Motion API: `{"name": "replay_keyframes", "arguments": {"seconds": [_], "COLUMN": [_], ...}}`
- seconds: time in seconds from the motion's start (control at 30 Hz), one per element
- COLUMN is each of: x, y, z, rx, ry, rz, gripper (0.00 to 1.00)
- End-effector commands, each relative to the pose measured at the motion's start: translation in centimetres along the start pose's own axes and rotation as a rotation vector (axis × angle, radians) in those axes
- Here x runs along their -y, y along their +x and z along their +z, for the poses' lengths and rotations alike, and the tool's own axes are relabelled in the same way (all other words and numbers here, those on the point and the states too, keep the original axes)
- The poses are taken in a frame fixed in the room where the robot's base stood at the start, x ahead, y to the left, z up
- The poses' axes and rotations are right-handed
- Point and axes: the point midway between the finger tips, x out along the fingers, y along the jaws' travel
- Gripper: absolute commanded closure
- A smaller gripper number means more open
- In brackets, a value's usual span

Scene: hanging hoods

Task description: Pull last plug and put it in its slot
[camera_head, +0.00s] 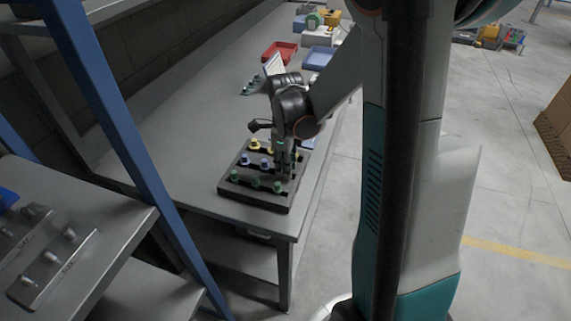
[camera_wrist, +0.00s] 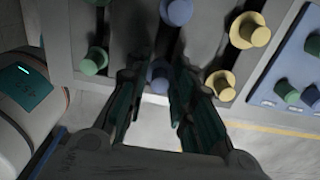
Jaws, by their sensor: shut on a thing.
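A dark board (camera_head: 262,203) lies on the grey table with rows of yellow, blue and green plugs. My gripper (camera_head: 285,172) reaches down over the right end of its blue row. In the wrist view my gripper (camera_wrist: 158,88) has both fingers around a blue plug (camera_wrist: 158,74), which is partly hidden between them. I cannot tell whether this plug is seated or raised. Another blue plug (camera_wrist: 176,11) stands farther along the same row. A yellow plug (camera_wrist: 220,84) is just right of the fingers, and a green plug (camera_wrist: 95,61) is to the left.
A blue panel (camera_wrist: 283,58) with several small plugs lies beside the board. A red tray (camera_head: 279,51) and a blue tray (camera_head: 318,58) stand farther back. A blue upright post (camera_head: 115,110) and a side shelf with grey pieces (camera_head: 50,256) are at left. Mid-table left of the arm is clear.

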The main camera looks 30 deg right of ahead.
Motion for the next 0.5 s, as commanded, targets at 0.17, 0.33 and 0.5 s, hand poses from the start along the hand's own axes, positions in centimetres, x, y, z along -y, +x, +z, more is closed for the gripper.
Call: {"name": "replay_keyframes", "arguments": {"seconds": [0.17, 0.33, 0.5], "x": [0.0, 0.0, 0.01], "y": [0.3, 0.53, 0.76], "z": [0.0, 0.0, 0.0], "rx": [0.0, 0.0, 0.0], "ry": [0.0, 0.0, 0.0], "rz": [0.0, 0.0, 0.0], "gripper": [0.9, 0.9, 0.9]}}
